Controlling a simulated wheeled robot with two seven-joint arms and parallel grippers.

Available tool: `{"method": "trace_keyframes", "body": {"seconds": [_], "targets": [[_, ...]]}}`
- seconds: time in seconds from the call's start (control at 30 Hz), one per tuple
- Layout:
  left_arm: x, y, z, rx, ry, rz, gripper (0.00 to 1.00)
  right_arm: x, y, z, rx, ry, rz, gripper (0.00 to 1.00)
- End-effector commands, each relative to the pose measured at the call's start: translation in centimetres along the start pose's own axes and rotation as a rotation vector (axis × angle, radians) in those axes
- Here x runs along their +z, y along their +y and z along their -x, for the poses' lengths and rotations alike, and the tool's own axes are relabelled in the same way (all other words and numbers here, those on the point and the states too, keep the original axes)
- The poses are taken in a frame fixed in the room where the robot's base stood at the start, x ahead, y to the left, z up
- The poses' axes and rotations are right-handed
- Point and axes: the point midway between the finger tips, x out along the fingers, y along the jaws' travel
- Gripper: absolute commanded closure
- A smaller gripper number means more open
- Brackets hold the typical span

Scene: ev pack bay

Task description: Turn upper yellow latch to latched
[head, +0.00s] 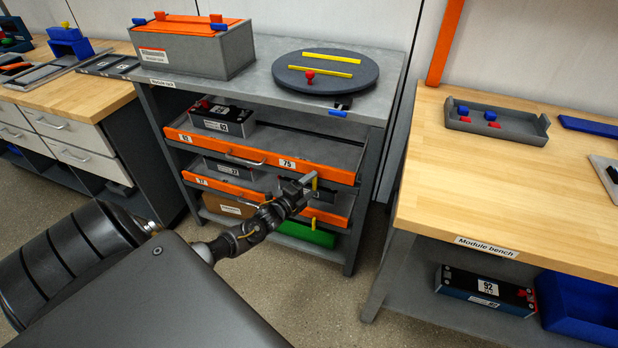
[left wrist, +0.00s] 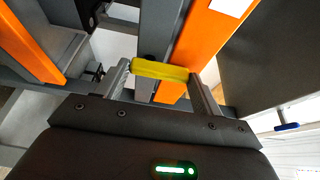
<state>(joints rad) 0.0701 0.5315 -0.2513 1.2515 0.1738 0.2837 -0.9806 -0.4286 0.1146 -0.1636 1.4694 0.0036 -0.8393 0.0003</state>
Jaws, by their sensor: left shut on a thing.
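A second, lower yellow latch (head: 313,223) shows just below my gripper. My right gripper is in neither view.
The orange drawer front (head: 265,157) sticks out just above my left gripper. The grey rack's right post (head: 366,195) stands close to the right. The module bench (head: 500,190) is further right, with clear floor between.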

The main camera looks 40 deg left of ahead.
Motion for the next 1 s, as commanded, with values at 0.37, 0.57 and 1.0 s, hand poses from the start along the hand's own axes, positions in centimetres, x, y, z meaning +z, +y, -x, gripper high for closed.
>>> {"method": "trace_keyframes", "body": {"seconds": [0.37,0.57,1.0], "targets": [[0.04,0.02,-0.01,0.007,-0.001,-0.018,0.56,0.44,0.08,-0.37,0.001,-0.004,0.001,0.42],[0.04,0.01,-0.01,0.007,-0.001,-0.017,0.26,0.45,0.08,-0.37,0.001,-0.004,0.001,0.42],[0.0,0.02,0.27,0.007,0.0,-0.015,0.11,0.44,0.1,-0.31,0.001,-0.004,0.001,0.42]]}}
